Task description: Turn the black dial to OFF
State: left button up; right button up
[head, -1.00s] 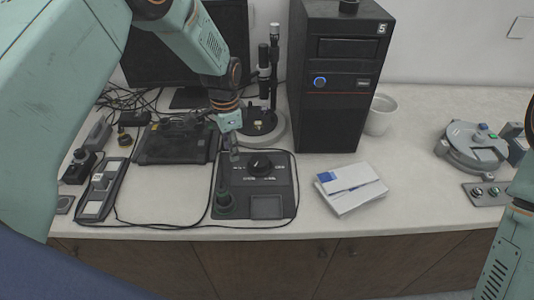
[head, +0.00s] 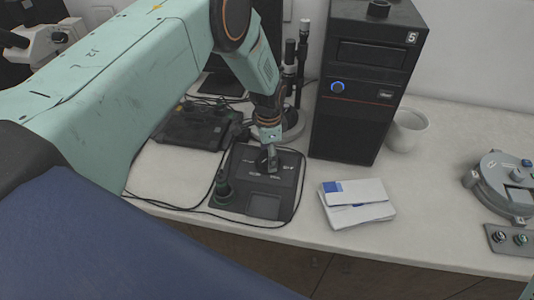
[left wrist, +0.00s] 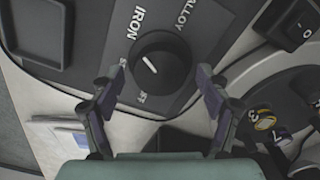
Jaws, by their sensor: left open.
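The black dial (left wrist: 168,66) shows between my left gripper's fingers in the left wrist view. Its white pointer line is slanted toward the upper left there. The word IRON is printed above the dial and ALLOY to its upper right. The dial sits on a dark control panel (head: 285,182) on the bench. My left gripper (head: 269,168) is over this panel and hides most of the dial in the head view. In the wrist view its fingers (left wrist: 152,92) are open, one on each side of the dial.
A black tower unit (head: 350,120) is behind to the right. White and blue boxes (head: 358,208) lie right of the panel. A white pot (head: 407,130) and a round grey device (head: 505,180) stand farther right.

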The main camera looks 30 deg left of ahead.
pick_arm(q)
jog(key=shift+d, duration=0.3)
jog(key=shift+a+f, duration=0.1)
jog(key=shift+a, duration=0.3)
jog(key=shift+c, duration=1)
jog(key=shift+d, duration=0.2)
jog(key=c, duration=1)
pick_arm(e)
jog(key=shift+d, duration=0.3)
